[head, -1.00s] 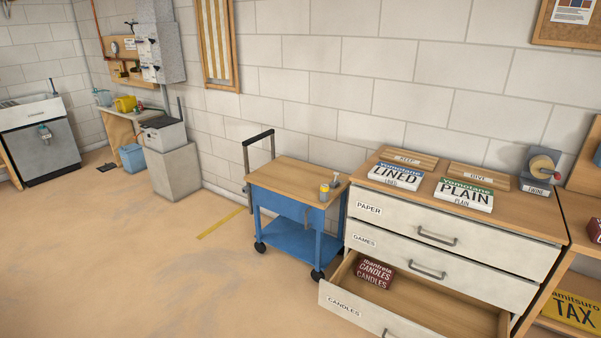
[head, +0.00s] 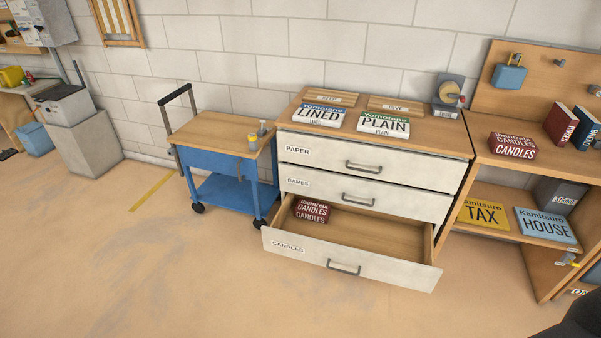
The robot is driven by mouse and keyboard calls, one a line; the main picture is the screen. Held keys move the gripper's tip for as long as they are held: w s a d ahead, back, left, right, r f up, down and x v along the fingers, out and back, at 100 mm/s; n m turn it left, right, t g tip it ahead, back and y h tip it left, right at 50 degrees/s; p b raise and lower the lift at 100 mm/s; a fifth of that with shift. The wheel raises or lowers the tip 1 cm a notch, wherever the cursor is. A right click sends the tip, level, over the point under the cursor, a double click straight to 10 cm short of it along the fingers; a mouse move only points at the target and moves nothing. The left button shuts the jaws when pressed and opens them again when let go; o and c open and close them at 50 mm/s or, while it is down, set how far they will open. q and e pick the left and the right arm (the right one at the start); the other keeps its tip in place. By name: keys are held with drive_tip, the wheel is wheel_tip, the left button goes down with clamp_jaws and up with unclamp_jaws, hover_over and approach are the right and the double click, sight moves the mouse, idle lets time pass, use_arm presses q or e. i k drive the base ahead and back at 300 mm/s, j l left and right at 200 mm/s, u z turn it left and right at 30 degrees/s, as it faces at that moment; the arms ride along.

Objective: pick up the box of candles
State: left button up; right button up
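A dark red box of candles (head: 311,211) lies in the left end of the open bottom drawer (head: 385,234), whose front is labelled CANDLES. A second dark red box labelled CANDLES (head: 513,146) sits on the wooden workbench to the right of the drawer cabinet. Neither gripper is in view. A dark shape at the lower right corner may be part of my own arm; no fingers show there.
The cabinet top (head: 430,130) holds a LINED pack (head: 322,117), a PLAIN pack (head: 384,128), two wooden trays and a tape dispenser (head: 449,97). A blue cart (head: 222,160) stands left of the cabinet. TAX and HOUSE packs lie on the lower right shelf. Floor in front is clear.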

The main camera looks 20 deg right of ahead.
sight(498, 144)
drive_tip(key=z, duration=1.8)
